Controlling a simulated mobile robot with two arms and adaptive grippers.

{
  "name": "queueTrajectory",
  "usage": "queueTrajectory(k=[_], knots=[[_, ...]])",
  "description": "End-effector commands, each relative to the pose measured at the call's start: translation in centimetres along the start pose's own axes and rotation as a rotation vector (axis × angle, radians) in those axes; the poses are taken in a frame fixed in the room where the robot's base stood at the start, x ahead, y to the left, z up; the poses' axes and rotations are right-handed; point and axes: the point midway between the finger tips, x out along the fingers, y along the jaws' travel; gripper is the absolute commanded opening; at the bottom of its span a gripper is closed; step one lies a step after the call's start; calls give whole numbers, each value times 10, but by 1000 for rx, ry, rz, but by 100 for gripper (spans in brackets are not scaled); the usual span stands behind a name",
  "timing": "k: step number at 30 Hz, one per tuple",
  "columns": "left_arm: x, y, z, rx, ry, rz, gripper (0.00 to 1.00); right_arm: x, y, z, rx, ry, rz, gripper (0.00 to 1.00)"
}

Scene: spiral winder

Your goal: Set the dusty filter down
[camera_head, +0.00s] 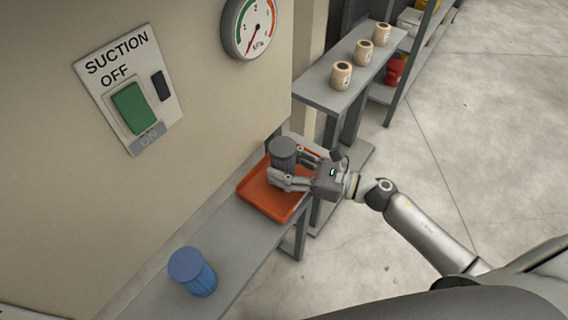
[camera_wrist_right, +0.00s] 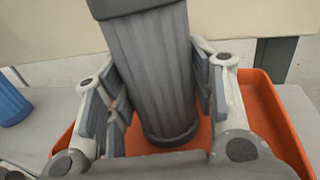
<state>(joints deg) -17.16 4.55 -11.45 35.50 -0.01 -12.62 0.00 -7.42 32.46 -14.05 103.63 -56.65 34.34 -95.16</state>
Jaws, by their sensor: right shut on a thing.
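The dusty filter (camera_head: 283,151) is a grey pleated cylinder, upright over the orange tray (camera_head: 252,193). My right gripper (camera_head: 287,167) is shut on it, coming from the right in the head view. In the right wrist view the filter (camera_wrist_right: 150,75) stands between both fingers (camera_wrist_right: 158,100), with the orange tray (camera_wrist_right: 272,115) around and beneath it. Its lower end appears at or just above the tray floor; I cannot tell whether it touches. My left gripper is not in view.
A blue filter (camera_head: 192,272) stands on the grey shelf (camera_head: 226,239) to the left of the tray. A suction panel (camera_head: 128,88) and a gauge (camera_head: 249,27) are on the wall. Several cream spools (camera_head: 342,75) stand on a rack (camera_head: 318,91) behind. Open floor lies to the right.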

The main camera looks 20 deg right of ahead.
Motion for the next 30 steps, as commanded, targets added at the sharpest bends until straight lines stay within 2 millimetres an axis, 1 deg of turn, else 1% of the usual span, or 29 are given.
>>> queueTrajectory(k=[3, 4, 8, 17, 21, 23, 26, 30], knots=[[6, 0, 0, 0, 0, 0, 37, 0, 0, -4, -1, -1, 0, 21], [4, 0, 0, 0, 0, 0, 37, 0, 0, -3, 0, 0, 0, 54], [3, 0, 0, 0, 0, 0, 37, 0, 0, -3, 0, 1, 0, 71], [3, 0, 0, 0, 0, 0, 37, 0, 0, -2, 0, 1, 0, 72], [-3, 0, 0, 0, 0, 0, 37, 0, 0, 3, 0, 0, 0, 72], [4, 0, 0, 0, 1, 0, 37, -8, 0, -3, 1, 3, -1, 72], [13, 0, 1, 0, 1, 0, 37, -26, 0, -5, 0, 4, -2, 72], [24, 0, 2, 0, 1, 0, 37, -56, 0, -6, 1, 5, -2, 72]])
